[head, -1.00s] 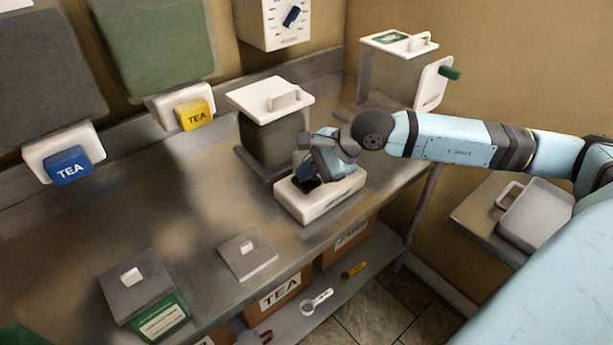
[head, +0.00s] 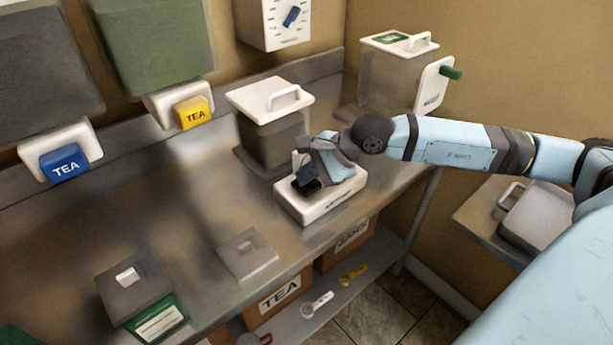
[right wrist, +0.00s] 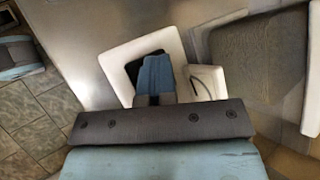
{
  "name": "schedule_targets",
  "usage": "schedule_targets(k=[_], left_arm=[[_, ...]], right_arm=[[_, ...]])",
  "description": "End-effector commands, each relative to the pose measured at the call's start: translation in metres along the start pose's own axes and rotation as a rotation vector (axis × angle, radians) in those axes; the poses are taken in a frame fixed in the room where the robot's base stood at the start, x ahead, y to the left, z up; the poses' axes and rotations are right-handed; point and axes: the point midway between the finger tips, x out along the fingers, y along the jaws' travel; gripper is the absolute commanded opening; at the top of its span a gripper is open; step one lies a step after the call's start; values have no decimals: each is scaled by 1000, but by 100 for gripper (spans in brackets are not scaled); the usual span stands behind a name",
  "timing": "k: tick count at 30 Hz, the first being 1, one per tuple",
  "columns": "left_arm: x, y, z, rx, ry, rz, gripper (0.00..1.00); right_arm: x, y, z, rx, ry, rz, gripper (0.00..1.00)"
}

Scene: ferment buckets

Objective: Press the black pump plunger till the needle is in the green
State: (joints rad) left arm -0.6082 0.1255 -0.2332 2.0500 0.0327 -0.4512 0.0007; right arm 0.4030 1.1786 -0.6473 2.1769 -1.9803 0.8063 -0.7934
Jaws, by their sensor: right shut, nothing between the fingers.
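The white pump base (head: 325,207) sits on the steel counter below the lidded grey bucket. The black pump plunger (head: 308,187) shows partly at its top, beside my fingers. My right gripper (head: 303,178) is shut and empty, pointing down over the plunger; I cannot tell whether it touches. In the right wrist view the white base (right wrist: 122,65) lies around the black plunger (right wrist: 133,70), and the blue fingers cover part of it. No gauge needle or green band can be made out. My left gripper is not in view.
A grey bucket (head: 270,140) with a white handled lid stands behind the pump. Another bucket (head: 390,80) with a green-handled tap stands at the back right. A green-labelled box (head: 140,290) and a flat grey lid (head: 246,255) are on the counter's front left. The middle left is clear.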

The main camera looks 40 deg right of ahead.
Motion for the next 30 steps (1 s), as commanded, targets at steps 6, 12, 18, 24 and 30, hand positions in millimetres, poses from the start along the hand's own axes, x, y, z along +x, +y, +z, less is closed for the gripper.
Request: schedule_targets(k=[6,12,18,24,30], left_arm=[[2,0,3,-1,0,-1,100],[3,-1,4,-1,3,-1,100],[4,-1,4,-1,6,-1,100],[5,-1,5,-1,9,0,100],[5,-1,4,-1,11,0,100]], right_arm=[[3,3,-2,1,1,3,0],[5,4,-4,1,1,3,0],[6,5,-5,1,1,3,0],[8,6,-6,2,1,3,0],[8,7,-6,2,2,4,0]])
